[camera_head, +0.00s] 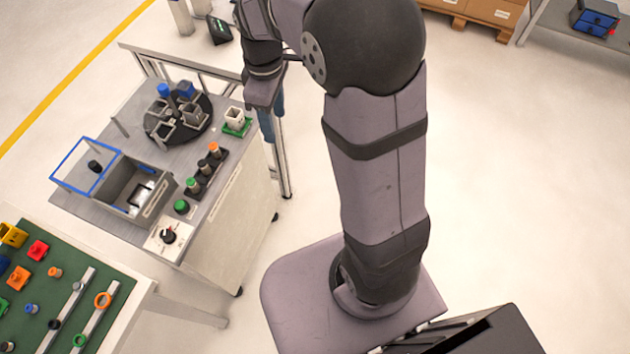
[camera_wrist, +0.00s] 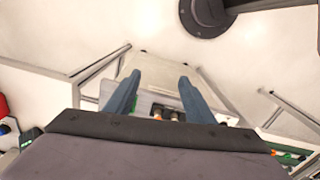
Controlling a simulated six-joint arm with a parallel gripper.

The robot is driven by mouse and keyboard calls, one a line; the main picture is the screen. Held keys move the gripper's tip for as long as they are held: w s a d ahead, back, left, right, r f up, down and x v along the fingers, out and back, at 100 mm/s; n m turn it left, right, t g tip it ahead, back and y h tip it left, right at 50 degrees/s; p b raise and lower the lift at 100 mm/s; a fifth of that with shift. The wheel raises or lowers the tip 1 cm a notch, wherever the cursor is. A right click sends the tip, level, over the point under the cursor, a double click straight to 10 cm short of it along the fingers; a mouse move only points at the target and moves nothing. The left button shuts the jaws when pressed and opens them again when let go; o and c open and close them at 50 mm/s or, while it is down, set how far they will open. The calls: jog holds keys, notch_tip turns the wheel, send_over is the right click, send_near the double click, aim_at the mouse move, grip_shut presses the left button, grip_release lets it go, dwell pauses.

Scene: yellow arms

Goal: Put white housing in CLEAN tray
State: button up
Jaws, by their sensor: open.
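A small white housing (camera_head: 235,115), box-shaped with an open top, sits on a small green tray (camera_head: 246,127) at the right back edge of the grey cart top. No lettering is readable, so I cannot tell whether this tray is the CLEAN one. My gripper (camera_head: 271,135) hangs just right of the tray in the head view, apart from the housing. In the wrist view my gripper (camera_wrist: 158,82) shows its two blue fingers spread with nothing between them. I cannot make out the housing in the wrist view.
A green parts table (camera_head: 60,275) stands at lower left.

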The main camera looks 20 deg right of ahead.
jog(key=s+d+f+m, duration=0.1)
jog(key=s+f+m, duration=0.1)
jog(key=s+m, duration=0.3)
jog(key=s+d+f+m, duration=0.1)
jog(key=s+m, duration=0.4)
jog(key=s, duration=0.6)
jog(key=shift+s+d+f+m, duration=0.15)
jog(key=shift+d+f+m, duration=0.25)
jog(key=shift+f, duration=0.25)
